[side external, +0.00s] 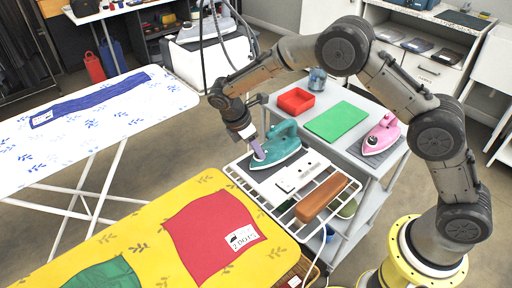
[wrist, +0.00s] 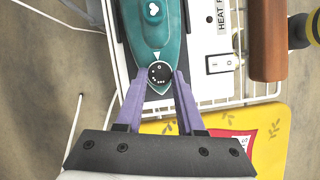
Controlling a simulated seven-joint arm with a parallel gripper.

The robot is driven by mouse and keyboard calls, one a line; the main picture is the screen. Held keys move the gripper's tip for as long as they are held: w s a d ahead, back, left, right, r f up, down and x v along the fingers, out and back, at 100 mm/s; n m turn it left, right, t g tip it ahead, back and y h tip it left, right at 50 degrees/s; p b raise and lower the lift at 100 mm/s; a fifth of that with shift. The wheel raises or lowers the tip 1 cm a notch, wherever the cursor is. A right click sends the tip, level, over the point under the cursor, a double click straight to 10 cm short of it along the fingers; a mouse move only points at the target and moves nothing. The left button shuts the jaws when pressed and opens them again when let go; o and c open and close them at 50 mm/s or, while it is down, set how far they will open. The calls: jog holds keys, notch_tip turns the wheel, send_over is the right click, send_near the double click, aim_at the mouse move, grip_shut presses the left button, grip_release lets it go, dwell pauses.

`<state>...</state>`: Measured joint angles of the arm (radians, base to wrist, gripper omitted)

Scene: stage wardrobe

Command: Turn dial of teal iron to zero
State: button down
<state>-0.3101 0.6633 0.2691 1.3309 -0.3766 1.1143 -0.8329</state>
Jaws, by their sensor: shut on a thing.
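The teal iron (side external: 285,143) rests on a dark plate on the white rack; it also shows in the wrist view (wrist: 157,30). Its round black dial (wrist: 160,72) has white marks on its face, too small to read. A white triangle on the iron's body sits just above the dial in the wrist view. My gripper (side external: 258,153) reaches down to the end of the iron. In the wrist view the purple fingers of my gripper (wrist: 159,76) are shut on the dial, one on each side. The fingers hide the dial in the side view.
A white switch box (side external: 299,172) and a brown wooden block (side external: 320,200) lie beside the iron on the rack (side external: 236,172). A pink iron (side external: 381,136), green board (side external: 338,121) and red tray (side external: 296,100) stand behind. A yellow ironing board (side external: 130,225) is in front.

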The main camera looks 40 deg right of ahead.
jog(key=shift+n, duration=0.3)
jog(key=c, duration=0.5)
grip_release()
jog(key=v, duration=1.3)
jog(key=shift+s+a+r, duration=0.1)
jog(key=shift+a+r, duration=0.05)
jog(key=shift+r, duration=0.25)
